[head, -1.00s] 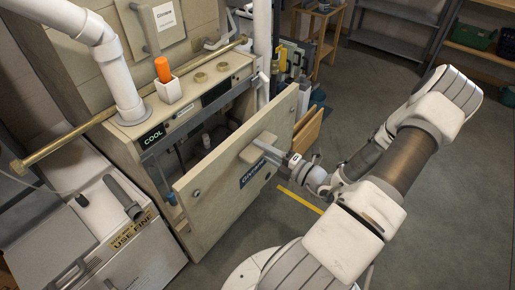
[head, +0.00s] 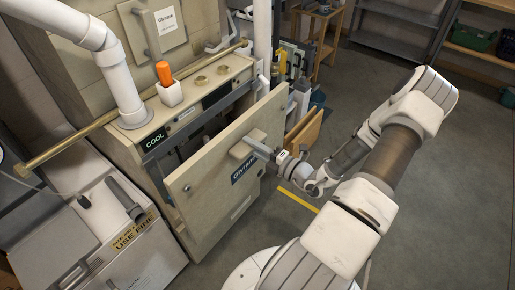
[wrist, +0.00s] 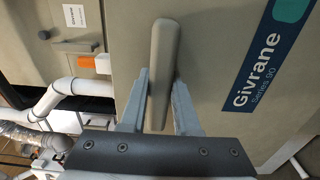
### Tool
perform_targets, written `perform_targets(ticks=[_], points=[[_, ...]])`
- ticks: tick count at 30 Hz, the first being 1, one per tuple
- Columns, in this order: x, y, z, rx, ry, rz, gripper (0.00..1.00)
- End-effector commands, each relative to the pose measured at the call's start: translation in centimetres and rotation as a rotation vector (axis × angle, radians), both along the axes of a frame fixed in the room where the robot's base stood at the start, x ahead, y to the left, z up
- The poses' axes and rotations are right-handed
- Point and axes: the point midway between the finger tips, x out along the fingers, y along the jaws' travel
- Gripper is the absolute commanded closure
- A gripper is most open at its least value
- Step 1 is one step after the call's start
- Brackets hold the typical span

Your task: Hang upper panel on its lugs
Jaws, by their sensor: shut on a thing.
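The beige upper panel (head: 213,181), with a blue "Givrane" label (head: 246,170), stands upright but at a slant in front of the furnace's open front. My gripper (head: 266,150) is shut on the panel's handle (head: 246,145). In the wrist view the grey handle (wrist: 163,62) sits between my two fingers (wrist: 159,100), with the label at right. The furnace (head: 215,77) has a dark opening (head: 185,148) showing above and behind the panel's top edge. A gap shows there. I cannot make out the lugs, and the panel's back is hidden.
A brass pipe (head: 125,108) crosses the furnace top, beside an orange-topped white holder (head: 166,85). A white pipe (head: 115,75) rises at left above a grey-white unit (head: 135,235). A wooden board (head: 303,135) leans behind the panel. The floor at right is clear.

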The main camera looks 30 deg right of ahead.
Motion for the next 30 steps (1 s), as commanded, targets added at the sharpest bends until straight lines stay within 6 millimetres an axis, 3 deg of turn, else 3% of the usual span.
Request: perform_targets(ticks=[23, 30], points=[[6.4, 2.4, 0.3, 0.003, -0.008, 0.001, 1.00], [6.4, 2.3, 0.3, 0.002, -0.008, 0.000, 1.00]])
